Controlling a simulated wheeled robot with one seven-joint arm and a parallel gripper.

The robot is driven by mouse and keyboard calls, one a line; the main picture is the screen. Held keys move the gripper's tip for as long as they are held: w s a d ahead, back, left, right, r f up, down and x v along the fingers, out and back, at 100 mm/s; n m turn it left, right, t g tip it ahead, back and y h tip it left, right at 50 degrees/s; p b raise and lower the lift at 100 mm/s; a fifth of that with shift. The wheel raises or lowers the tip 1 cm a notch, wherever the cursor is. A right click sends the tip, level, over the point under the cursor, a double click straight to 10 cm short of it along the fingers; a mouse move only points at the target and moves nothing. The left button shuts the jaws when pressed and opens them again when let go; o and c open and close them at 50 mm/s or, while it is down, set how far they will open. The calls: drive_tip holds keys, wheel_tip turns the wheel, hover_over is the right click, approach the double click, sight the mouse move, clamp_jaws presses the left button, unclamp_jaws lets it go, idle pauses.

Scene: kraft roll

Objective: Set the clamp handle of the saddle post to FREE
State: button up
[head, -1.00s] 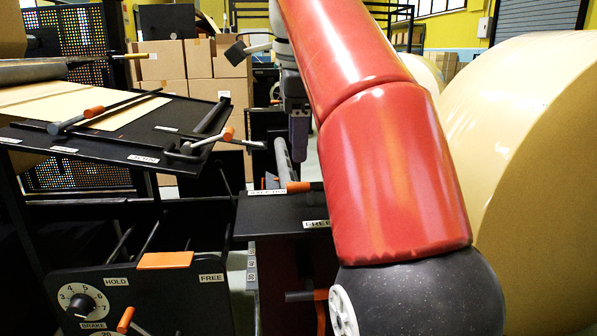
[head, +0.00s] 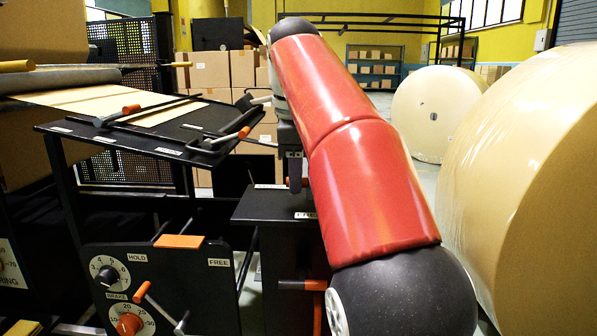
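The saddle post (head: 262,207) stands in the middle of the head view, with a flat dark top. A partly hidden label (head: 270,187) lies at the back of this top, and a FREE label (head: 305,216), cut off by my red arm, is at its front edge. A small orange part of the clamp handle (head: 304,182) shows beside my arm; the rest is hidden. My gripper (head: 294,180) points down over the post top, close to the handle. I cannot tell whether they touch, nor whether the fingers are open.
A panel (head: 219,288) with dials, HOLD and FREE labels and an orange-tipped lever stands front left. A table (head: 120,143) with orange-tipped bars is behind it. A large paper roll (head: 540,190) fills the right, with another roll (head: 436,115) farther back. Boxes (head: 209,69) stand behind.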

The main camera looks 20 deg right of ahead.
clamp_jaws()
drive_tip(key=n, duration=0.1)
drive_tip(key=n+p, duration=0.1)
drive_tip(key=shift+s+r+n, duration=0.1)
drive_tip(key=shift+s+n, duration=0.2)
drive_tip(key=shift+n, duration=0.1)
drive_tip(key=n, duration=0.2)
drive_tip(key=s+n+y, duration=0.1)
drive_tip(key=n, duration=0.1)
drive_tip(key=shift+d+n, duration=0.2)
drive_tip(key=shift+n, duration=0.1)
drive_tip(key=n, duration=0.3)
drive_tip(key=d+n+y, duration=0.1)
drive_tip(key=n, duration=0.1)
drive_tip(key=shift+s, duration=0.35)
drive_tip(key=n, duration=0.3)
drive_tip(key=n+g, duration=0.1)
drive_tip(key=n, duration=0.1)
drive_tip(key=shift+s+d+y, duration=0.2)
drive_tip(key=shift+d+y, duration=0.1)
drive_tip(key=shift+d, duration=0.1)
drive_tip(key=shift+n, duration=0.4)
